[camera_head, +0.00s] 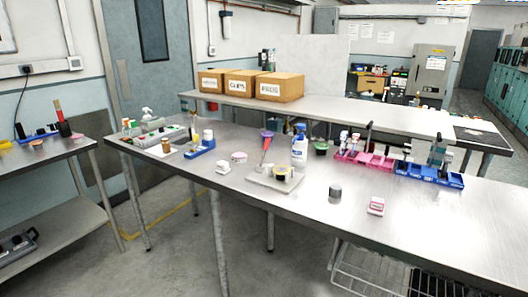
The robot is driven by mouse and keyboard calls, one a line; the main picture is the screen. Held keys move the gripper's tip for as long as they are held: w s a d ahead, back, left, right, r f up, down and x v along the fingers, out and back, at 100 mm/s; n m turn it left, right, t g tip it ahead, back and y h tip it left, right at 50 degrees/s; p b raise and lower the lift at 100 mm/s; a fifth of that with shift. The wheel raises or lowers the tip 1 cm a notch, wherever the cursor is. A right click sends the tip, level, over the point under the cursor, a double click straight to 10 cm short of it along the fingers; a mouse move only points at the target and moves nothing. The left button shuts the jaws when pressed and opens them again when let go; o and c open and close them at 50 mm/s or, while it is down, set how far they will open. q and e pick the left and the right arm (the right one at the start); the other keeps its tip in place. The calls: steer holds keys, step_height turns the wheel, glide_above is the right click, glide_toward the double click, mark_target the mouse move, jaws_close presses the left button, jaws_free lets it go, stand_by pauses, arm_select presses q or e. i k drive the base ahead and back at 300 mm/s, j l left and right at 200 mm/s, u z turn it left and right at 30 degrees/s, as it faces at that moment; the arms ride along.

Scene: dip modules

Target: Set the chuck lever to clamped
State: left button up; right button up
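A light grey fixture base (262,181) sits near the middle of the steel bench. A dark round part with a yellowish top (282,173) sits on it. A slanted red lever-like piece (265,152) with a purple top (267,134) rises at its back left, tilted slightly right toward the top. It looks like the chuck lever, but I cannot tell for certain, nor whether it is clamped. Neither of my grippers is in view.
A white bottle with a blue top (299,147) stands right behind the fixture. A grey cylinder (335,191) and a pink-and-white block (376,206) stand to the right. Pink (365,160) and blue racks (430,174) stand further back. The right front bench is clear.

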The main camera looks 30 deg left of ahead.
mark_target(267, 140)
steer(key=i+l+u, duration=0.2)
steer(key=i+l, duration=0.25)
steer(key=i+l+u, duration=0.25)
steer(key=i+l, duration=0.25)
steer(key=i+l+u, duration=0.2)
steer(key=i+l, duration=0.2)
steer(key=l, duration=0.25)
